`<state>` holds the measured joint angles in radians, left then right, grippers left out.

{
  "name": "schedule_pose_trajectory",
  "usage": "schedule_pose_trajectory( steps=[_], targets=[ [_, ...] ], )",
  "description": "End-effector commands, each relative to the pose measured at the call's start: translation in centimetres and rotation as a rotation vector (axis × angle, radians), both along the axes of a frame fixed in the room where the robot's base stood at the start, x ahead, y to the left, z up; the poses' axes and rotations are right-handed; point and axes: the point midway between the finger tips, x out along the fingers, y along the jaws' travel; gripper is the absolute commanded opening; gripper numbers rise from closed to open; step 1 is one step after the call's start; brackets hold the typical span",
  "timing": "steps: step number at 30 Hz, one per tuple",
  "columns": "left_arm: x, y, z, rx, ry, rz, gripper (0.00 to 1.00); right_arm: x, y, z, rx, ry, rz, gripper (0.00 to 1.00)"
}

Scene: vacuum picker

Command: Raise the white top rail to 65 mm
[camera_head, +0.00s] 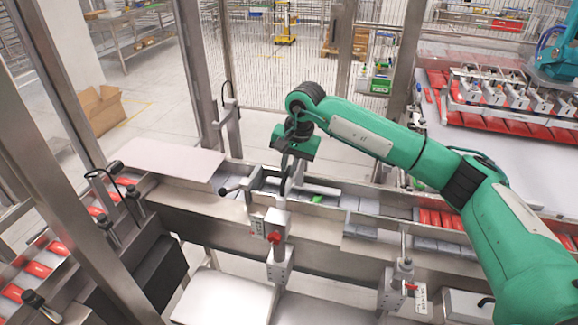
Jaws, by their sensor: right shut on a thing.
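My right gripper (285,188) reaches down from the green arm to the top of a grey upright post (279,218) on the near side of the conveyor. Its dark fingers are shut on a small part there, mostly hidden by the fingers. A short pale bar (322,190), possibly the white top rail, runs right from the fingers above the lane. A black-tipped lever (228,190) sticks out to the left. The rail's height cannot be read. My left gripper is not in view.
A second post (402,262) with a red knob stands at right. Grey and red packs (435,219) lie in the lane. A pale flat plate (165,158) is at left. Steel frame uprights (195,65) rise behind. A picker with suction heads (505,88) stands at upper right.

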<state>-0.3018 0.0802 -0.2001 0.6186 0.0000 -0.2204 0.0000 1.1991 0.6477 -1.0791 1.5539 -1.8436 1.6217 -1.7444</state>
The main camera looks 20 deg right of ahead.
Motion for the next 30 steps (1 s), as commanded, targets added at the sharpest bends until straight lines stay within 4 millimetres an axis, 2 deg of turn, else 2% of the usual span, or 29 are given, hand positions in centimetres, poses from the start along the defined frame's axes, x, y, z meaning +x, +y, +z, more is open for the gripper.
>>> schedule_pose_trajectory(
  steps=[5, 12, 20, 21, 24, 30],
  targets=[
    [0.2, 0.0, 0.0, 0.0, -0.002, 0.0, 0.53, 0.1, 0.0, 0.9, 0.001, -0.003, -0.001, 0.0],
    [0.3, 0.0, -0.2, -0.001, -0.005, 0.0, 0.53, 0.1, -0.1, 4.8, 0.001, -0.006, -0.003, 0.0],
    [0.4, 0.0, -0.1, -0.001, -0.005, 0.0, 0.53, 0.1, -0.1, 5.3, 0.003, -0.006, -0.003, 0.0],
    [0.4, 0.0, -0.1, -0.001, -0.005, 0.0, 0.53, 0.2, -0.1, 5.3, 0.003, -0.008, -0.003, 0.13],
    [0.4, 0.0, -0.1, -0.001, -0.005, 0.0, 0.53, 0.1, -0.1, 5.3, 0.002, -0.007, -0.003, 0.33],
    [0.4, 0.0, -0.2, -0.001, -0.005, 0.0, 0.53, 0.1, 0.0, 5.1, 0.001, -0.003, -0.001, 0.33]
  ],
)
